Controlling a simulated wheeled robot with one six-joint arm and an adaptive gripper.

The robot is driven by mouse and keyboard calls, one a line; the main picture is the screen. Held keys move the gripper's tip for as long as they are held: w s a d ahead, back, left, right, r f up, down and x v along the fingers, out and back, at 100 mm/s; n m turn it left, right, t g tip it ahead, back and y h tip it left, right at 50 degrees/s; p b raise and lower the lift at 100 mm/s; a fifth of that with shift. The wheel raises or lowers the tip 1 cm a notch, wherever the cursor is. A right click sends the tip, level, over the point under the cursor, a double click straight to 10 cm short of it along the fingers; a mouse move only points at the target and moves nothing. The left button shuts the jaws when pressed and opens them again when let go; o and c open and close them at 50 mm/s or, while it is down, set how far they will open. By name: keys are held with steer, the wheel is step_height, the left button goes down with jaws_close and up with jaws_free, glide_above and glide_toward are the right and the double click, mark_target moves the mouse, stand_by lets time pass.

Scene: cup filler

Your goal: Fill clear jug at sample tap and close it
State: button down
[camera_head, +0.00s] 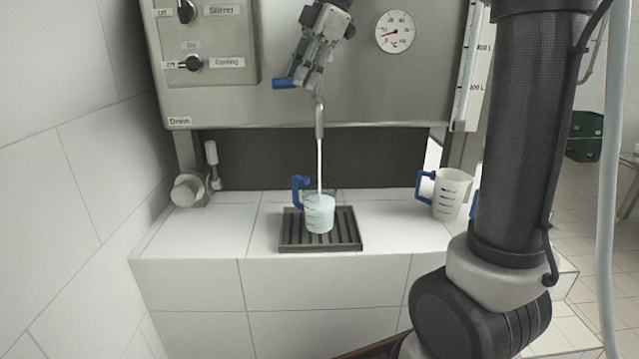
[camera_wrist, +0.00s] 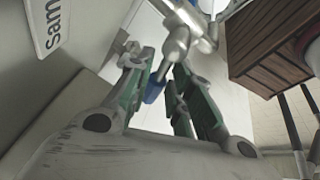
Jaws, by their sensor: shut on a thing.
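The clear jug (camera_head: 319,222) with a blue handle stands upright on the dark drip grate (camera_head: 287,240) under the sample tap. A pale stream runs from the tap spout (camera_head: 319,118) into the jug, and pale liquid fills much of it. My gripper (camera_head: 308,66) is up at the tap, above the jug, shut on the tap's blue lever (camera_head: 283,82). In the wrist view the blue lever tip (camera_wrist: 154,90) shows between the fingers, with the metal tap body (camera_wrist: 177,44) beyond. The fingers hide part of the lever and valve.
A whitish jug (camera_head: 450,192) with a blue handle stands to the right on the tiled ledge (camera_head: 222,228). A round fitting (camera_head: 187,190) with a small valve is at the left. The steel panel (camera_head: 345,95) with knobs and a dial is behind the tap.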

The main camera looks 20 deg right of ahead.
steer(key=shift+w+r+m+t+h, duration=0.15)
steer(key=shift+w+m+t, duration=0.1)
steer(key=shift+m, duration=0.45)
steer(key=shift+w+f+m+t+h, duration=0.15)
steer(key=shift+m+t, duration=0.1)
steer(key=shift+m, duration=0.45)
steer(key=shift+r, duration=0.1)
steer(key=shift+w+m+t, duration=0.25)
steer(key=shift+m+t, duration=0.05)
steer(key=shift+m, duration=0.4)
steer(key=shift+m+h, duration=0.3)
steer(key=c, duration=1.2)
jaws_free()
steer(key=shift+w, duration=0.2)
steer(key=shift+s, duration=0.1)
steer(key=v, duration=1.2)
steer(key=shift+d, duration=0.1)
